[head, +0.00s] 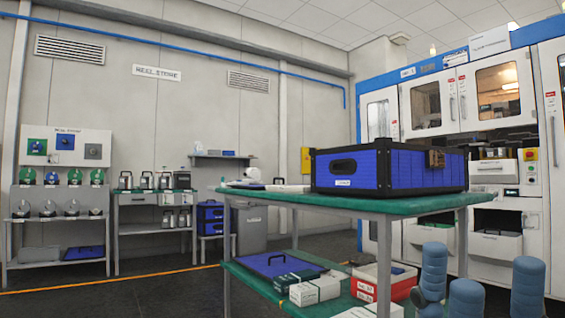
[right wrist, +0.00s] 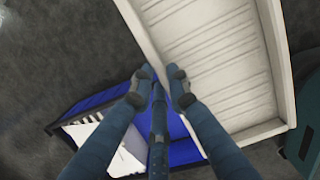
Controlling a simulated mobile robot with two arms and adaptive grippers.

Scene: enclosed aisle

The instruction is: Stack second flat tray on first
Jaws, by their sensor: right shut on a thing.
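In the right wrist view, a pale flat tray (right wrist: 225,75) with a ribbed surface and raised rim fills the upper right. My right gripper (right wrist: 161,78) has its blue fingers closed on the tray's near side wall, with fingers on both sides of it. Below and behind the fingers is a blue container (right wrist: 185,150) with a dark rim, partly hidden. In the head view, my left gripper (head: 478,275) shows at the bottom right, its blue fingers pointing up and apart with nothing seen between them. The held tray is not visible in the head view.
A green-topped table (head: 390,205) carries a blue crate (head: 385,170). Its lower shelf holds a flat blue panel (head: 275,263), small boxes (head: 315,290) and a red-and-white box (head: 375,282). White cabinets (head: 500,100) stand at right. Dark floor (head: 150,285) is open at left.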

